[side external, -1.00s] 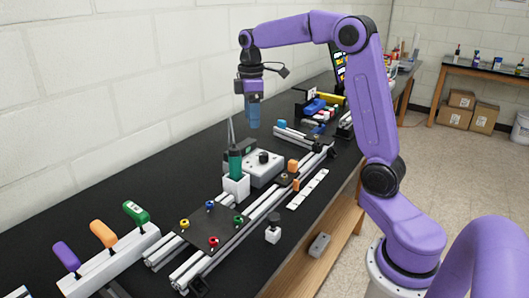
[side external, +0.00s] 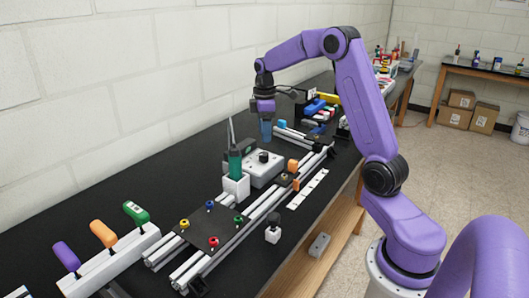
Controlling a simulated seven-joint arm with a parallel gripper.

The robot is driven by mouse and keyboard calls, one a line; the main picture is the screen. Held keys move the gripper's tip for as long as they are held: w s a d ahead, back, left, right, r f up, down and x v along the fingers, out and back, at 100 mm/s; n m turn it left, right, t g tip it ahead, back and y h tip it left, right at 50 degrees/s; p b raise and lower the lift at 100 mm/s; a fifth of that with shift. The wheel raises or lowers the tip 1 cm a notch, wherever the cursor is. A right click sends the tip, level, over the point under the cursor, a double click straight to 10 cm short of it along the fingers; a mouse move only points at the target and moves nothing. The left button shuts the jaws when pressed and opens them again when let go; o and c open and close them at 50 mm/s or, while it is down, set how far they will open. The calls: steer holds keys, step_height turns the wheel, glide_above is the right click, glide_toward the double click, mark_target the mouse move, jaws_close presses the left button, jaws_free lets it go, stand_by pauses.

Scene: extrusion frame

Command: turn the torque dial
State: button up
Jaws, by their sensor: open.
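The torque dial is most likely the black knob (side external: 263,157) on top of a light grey box (side external: 268,172) in the middle of the bench. My gripper (side external: 266,138) points down, with blue fingers, just behind and above the grey box in the picture. It looks empty, and its fingers appear apart from the knob. The small gap between the fingers is too fine to make out. The side of the box towards the wall is partly hidden by a green-handled tool (side external: 235,160) standing in a white holder (side external: 236,186).
Aluminium rails (side external: 262,210) run along the bench beside the box, with an orange block (side external: 293,165) on them. A dark plate (side external: 212,226) with coloured knobs lies in front. A rack (side external: 110,265) with purple, orange and green handles stands at front left. The bench near the wall is clear.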

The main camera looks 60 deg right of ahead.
mark_target(265, 153)
step_height(265, 153, down, 8)
steer(key=shift+f, duration=0.1)
stand_by(0.4)
steer(key=c, duration=1)
